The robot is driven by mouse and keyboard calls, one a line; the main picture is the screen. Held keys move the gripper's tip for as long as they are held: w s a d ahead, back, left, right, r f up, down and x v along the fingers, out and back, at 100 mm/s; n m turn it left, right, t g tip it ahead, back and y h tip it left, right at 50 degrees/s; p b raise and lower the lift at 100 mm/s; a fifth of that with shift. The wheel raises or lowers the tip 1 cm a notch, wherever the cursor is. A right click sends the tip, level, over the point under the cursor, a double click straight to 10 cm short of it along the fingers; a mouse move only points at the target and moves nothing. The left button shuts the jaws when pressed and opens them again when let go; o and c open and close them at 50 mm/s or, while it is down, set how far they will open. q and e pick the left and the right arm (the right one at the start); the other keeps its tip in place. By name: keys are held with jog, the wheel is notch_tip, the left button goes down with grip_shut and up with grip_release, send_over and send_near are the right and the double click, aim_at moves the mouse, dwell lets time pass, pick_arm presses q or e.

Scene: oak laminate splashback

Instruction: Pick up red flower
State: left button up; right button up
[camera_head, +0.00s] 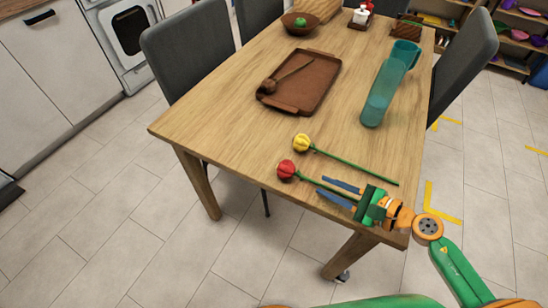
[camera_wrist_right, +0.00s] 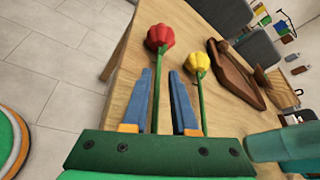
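The red flower (camera_head: 286,169) lies on the table near its front edge, its green stem running right toward my right gripper (camera_head: 322,187). It also shows in the right wrist view (camera_wrist_right: 161,37). The right gripper (camera_wrist_right: 165,72) is open, with its blue fingers apart. In the wrist view the red flower's stem passes between the fingers, nearer the left one; I cannot tell whether it touches. A yellow flower (camera_head: 301,142) lies behind the red one; its stem (camera_wrist_right: 202,108) runs outside the right finger. My left gripper is not in view.
A teal vase (camera_head: 388,87) lies at the table's right side. A brown tray (camera_head: 318,80) holding a wooden utensil is mid-table. A bowl (camera_head: 298,27) stands at the back. Grey chairs (camera_head: 192,45) flank the table. The table's left front area is clear.

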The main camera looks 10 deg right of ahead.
aim_at(303, 178)
jog(key=shift+w+a+f, duration=0.1)
jog(key=shift+a, duration=0.4)
jog(key=shift+w+a, duration=0.2)
jog(key=shift+w+a+p, duration=0.65)
jog(key=shift+w+p, duration=0.15)
jog(key=shift+p, duration=0.2)
jog(key=x, duration=0.3)
jog(key=shift+f, duration=0.25)
jog(key=shift+w+a+f, duration=0.1)
jog(key=shift+w+a, duration=0.05)
grip_shut()
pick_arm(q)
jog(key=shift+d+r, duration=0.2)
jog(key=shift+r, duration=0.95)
